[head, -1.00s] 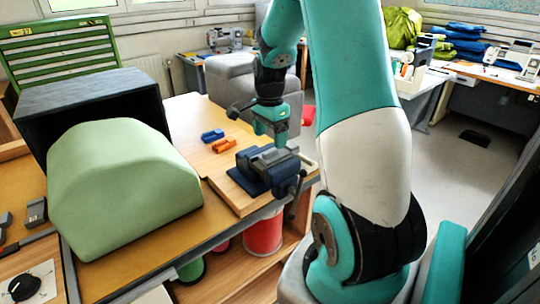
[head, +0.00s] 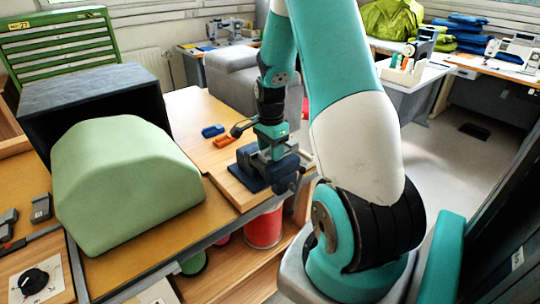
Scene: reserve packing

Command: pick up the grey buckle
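My gripper (head: 268,150) points down at the dark blue bench vise (head: 247,172), close above or between its grey jaws. I cannot see its fingertips clearly, nor whether they hold anything. No grey buckle can be made out for certain at the vise; the gripper and jaws cover that spot. A blue buckle-like piece (head: 212,131) and an orange one (head: 223,141) lie on the wooden table behind the vise, to its left. A small grey block (head: 41,208) lies at the far left edge; I cannot tell whether it is a buckle.
A large green padded form (head: 125,185) stands left of the vise, with a dark box (head: 95,98) behind it. A control panel with a black knob (head: 33,282) is at the lower left. The wooden tabletop (head: 195,108) behind the buckles is clear.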

